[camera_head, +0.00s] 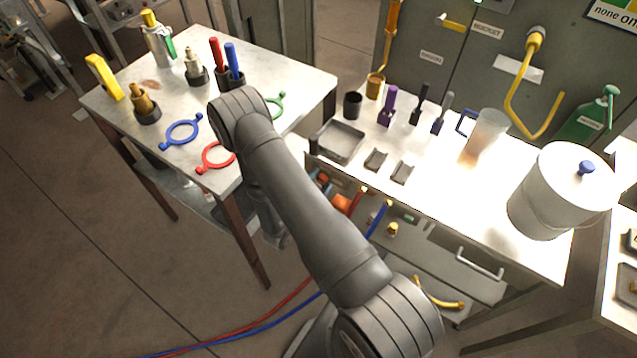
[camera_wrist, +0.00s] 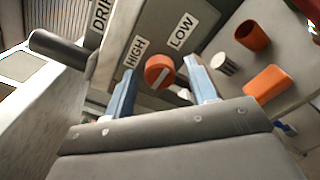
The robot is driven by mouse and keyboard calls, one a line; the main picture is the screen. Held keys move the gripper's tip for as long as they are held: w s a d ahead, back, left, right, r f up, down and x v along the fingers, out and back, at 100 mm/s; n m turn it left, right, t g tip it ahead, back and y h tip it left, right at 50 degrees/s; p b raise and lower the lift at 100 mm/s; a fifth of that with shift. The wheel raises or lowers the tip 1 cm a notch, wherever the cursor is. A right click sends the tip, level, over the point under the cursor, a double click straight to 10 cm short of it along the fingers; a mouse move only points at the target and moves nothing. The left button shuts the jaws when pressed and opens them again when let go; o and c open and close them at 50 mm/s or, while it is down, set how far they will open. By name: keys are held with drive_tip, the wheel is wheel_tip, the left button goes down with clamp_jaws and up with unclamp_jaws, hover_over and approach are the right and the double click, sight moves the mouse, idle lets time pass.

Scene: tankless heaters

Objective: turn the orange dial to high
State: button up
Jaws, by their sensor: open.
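No contact shows, and the gap in depth is unclear. In the head view my arm hides the gripper and I cannot make out the dial.
An orange cup-like part (camera_wrist: 267,84) and a darker orange one (camera_wrist: 252,36) are right of the dial, near a striped grey knob (camera_wrist: 225,64). A dark cylinder (camera_wrist: 56,47) is at left. Red and blue hoses (camera_head: 290,297) run below the bright table (camera_head: 440,190).

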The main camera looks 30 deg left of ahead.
drive_tip(key=c, duration=1)
drive_tip(key=shift+n, duration=8.4)
